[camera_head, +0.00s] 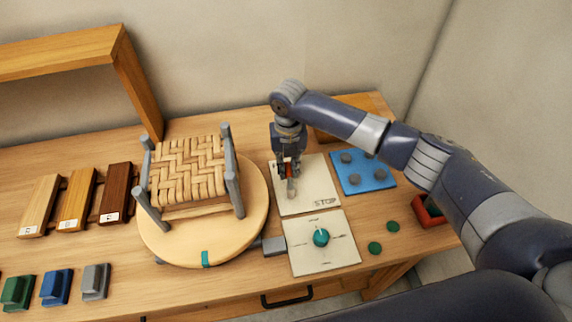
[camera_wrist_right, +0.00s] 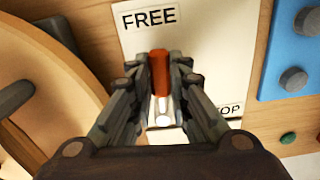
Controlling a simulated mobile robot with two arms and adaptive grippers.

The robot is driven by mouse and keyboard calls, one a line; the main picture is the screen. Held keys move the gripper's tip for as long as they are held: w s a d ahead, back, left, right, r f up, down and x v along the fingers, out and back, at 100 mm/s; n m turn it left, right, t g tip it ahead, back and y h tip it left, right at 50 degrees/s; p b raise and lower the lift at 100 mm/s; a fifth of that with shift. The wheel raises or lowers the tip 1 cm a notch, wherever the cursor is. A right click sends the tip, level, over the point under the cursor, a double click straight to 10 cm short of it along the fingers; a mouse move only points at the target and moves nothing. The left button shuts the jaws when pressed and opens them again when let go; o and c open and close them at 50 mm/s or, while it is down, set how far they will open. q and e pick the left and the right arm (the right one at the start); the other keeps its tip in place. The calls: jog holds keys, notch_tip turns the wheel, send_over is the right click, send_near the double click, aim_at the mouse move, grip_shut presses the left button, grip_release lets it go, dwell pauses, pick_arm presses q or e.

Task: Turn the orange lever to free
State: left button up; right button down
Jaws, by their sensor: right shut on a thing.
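The orange lever (camera_wrist_right: 159,75) stands on a cream panel (camera_head: 319,180) with the words FREE and STOP on it. In the right wrist view FREE is at the far end of the panel and STOP is at the near right, partly hidden by a finger. My right gripper (camera_wrist_right: 160,88) is shut on the lever, one finger on each side. In the head view the right gripper (camera_head: 288,174) comes down over the lever and hides most of it. My left gripper does not show.
A round turntable (camera_head: 255,215) left of the panel carries a stool with a woven seat (camera_head: 188,168). A second panel with a teal knob (camera_head: 321,237) lies in front. A blue plate (camera_head: 364,183) with grey pegs lies right. Wood samples (camera_head: 78,199) stand at left.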

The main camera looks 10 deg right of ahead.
jog(key=shift+a+n, duration=0.25)
jog(key=shift+n, duration=0.25)
jog(key=c, duration=1.5)
grip_release()
jog(key=shift+a, duration=0.1)
notch_tip(320, 180, up, 12)
jog(key=shift+r, duration=0.1)
